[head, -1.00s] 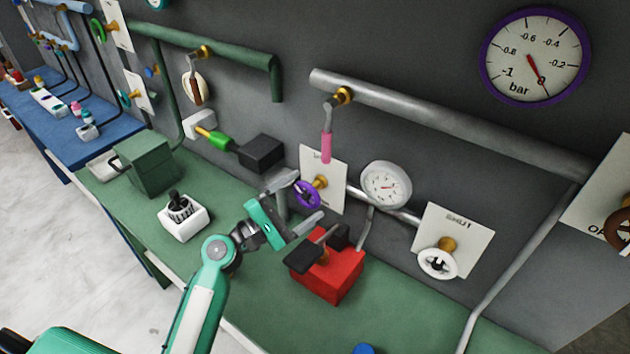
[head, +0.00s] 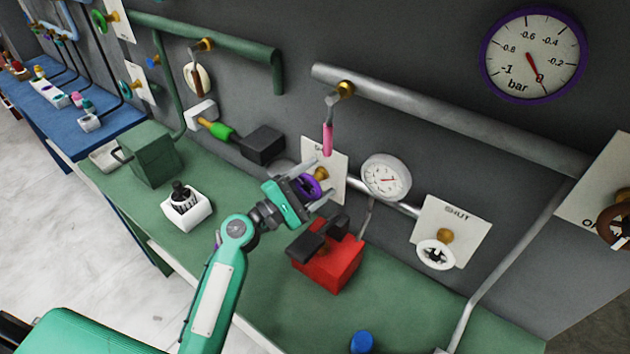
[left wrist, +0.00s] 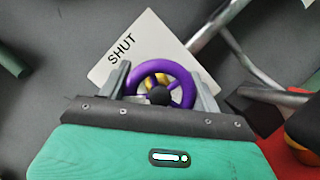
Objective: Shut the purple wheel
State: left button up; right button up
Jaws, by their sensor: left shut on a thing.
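The purple wheel (left wrist: 180,72) sits on a brass stem in front of a white plate (left wrist: 140,45) marked SHUT. In the head view the purple wheel (head: 308,186) is partly hidden behind my left gripper (head: 312,183). In the left wrist view my left gripper (left wrist: 160,88) has one finger on each side of the wheel's rim and is shut on it. My right gripper is not in view.
A red box (head: 328,265) with dark handles stands on the green bench (head: 420,320), right of and below my gripper. A white gauge (head: 386,177) and a white wheel (head: 436,254) are to the right. A pink-handled lever (head: 327,138) hangs above.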

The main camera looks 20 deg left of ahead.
pick_arm(q)
jog(key=shift+f, duration=0.1)
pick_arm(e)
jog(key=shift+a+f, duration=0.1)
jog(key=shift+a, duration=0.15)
pick_arm(q)
jog(key=shift+m+g, duration=0.3)
jog(key=shift+m, duration=0.2)
jog(key=m+g, duration=0.1)
jog(key=m, duration=0.2)
jog(key=shift+d+f+b, duration=0.1)
jog(key=shift+b, duration=0.3)
jog(key=m+g, duration=0.1)
jog(key=m, duration=0.2)
jog(key=shift+p, duration=0.35)
jog(key=shift+f+m+g+y+p, duration=0.2)
jog(key=shift+m+g+y+p, duration=0.3)
jog(key=shift+m, duration=0.7)
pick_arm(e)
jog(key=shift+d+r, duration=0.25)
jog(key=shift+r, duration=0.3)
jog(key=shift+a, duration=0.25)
pick_arm(q)
jog(key=o, duration=1)
